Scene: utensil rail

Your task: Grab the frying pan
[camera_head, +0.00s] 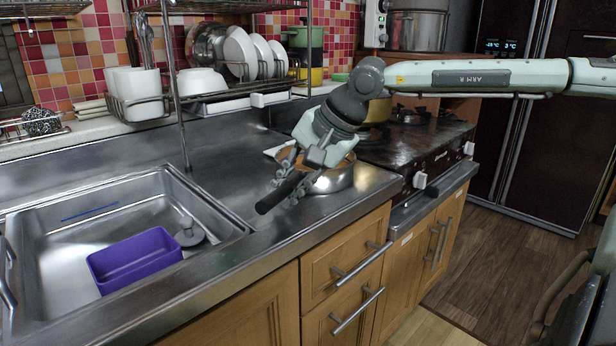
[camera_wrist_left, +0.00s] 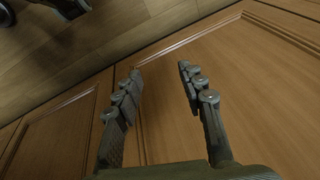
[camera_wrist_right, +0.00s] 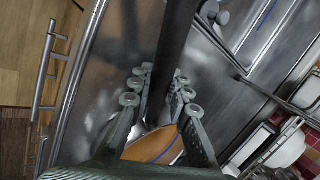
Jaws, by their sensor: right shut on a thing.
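The frying pan (camera_head: 333,180) is a steel-sided pan with a brown inside and a black handle (camera_head: 279,193). It is on the steel counter to the right of the sink, partly hidden by my gripper. My right gripper (camera_head: 292,184) is shut on the handle. In the right wrist view the handle (camera_wrist_right: 174,50) runs between the fingers (camera_wrist_right: 155,98), and part of the brown pan (camera_wrist_right: 152,146) shows below. My left gripper (camera_wrist_left: 160,82) is open and empty in front of wooden cabinet doors, in the left wrist view only.
The sink (camera_head: 60,240) with a purple tub (camera_head: 134,260) is at left. A dish rack (camera_head: 215,95) with white dishes stands behind the counter. The stove (camera_head: 415,140) is at right, with a pot (camera_head: 378,110) partly behind my right arm. Cabinet handles (camera_head: 358,264) stick out below the counter edge.

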